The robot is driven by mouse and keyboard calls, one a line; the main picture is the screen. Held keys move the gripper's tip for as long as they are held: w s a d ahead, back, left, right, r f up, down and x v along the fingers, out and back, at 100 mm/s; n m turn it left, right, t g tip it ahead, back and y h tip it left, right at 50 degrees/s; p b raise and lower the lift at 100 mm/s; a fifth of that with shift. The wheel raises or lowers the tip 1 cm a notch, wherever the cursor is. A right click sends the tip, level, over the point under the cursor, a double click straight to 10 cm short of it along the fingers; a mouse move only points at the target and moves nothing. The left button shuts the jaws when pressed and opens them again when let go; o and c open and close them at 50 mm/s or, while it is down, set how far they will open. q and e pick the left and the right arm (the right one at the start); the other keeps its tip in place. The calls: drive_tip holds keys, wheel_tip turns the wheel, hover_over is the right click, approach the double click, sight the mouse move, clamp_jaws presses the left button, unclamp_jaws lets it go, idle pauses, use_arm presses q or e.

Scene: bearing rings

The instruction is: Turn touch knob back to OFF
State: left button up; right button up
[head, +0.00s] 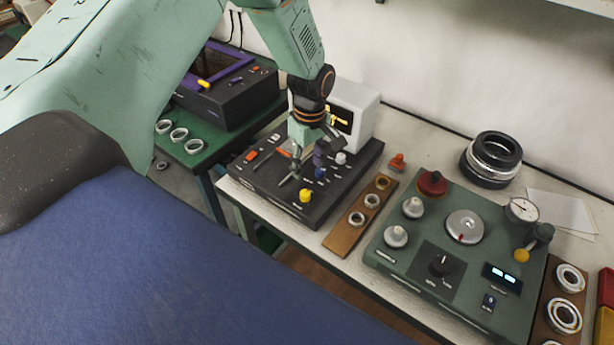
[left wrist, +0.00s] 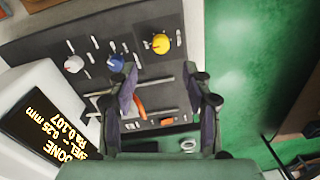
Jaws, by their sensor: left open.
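The dark control panel (head: 265,185) carries a yellow knob (head: 305,196), a blue knob (head: 320,174) and a white knob (head: 341,158). I cannot read which knob is the touch knob. My left gripper (head: 306,172) is open just above this panel, near the blue and yellow knobs. In the left wrist view, the yellow knob (left wrist: 161,43), blue knob (left wrist: 115,63) and white knob (left wrist: 73,64) lie beyond the open fingertips (left wrist: 161,78). An orange lever (left wrist: 139,108) shows between the fingers, which appear empty. My right gripper is out of view.
A white box with a lit display (head: 345,112) stands behind the panel; its screen (left wrist: 45,125) reads "DONE". A wooden strip with rings (head: 345,238) lies to the right. Beyond it is a green device (head: 400,262) with knobs and a gauge. Stacked rings (head: 491,158) stand behind.

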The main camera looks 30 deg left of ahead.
use_arm(q)
wheel_tip(320, 180, up, 2)
drive_tip(key=shift+a+r, duration=0.1)
idle(0.5)
drive_tip(key=s+d+f+m, duration=0.35)
drive_tip(key=s+f, duration=0.25)
drive_tip(key=s, duration=0.2)
drive_tip(key=s+d+f+m, duration=0.35)
drive_tip(key=s+f, duration=0.25)
drive_tip(key=s, duration=0.3)
drive_tip(key=s+m, duration=0.8)
drive_tip(key=s, duration=0.8)
wheel_tip(320, 180, down, 19)
drive_tip(key=b, duration=1.9)
drive_tip(key=shift+d+b, duration=0.35)
drive_tip(key=shift+d, duration=0.05)
drive_tip(key=shift+n, duration=0.3)
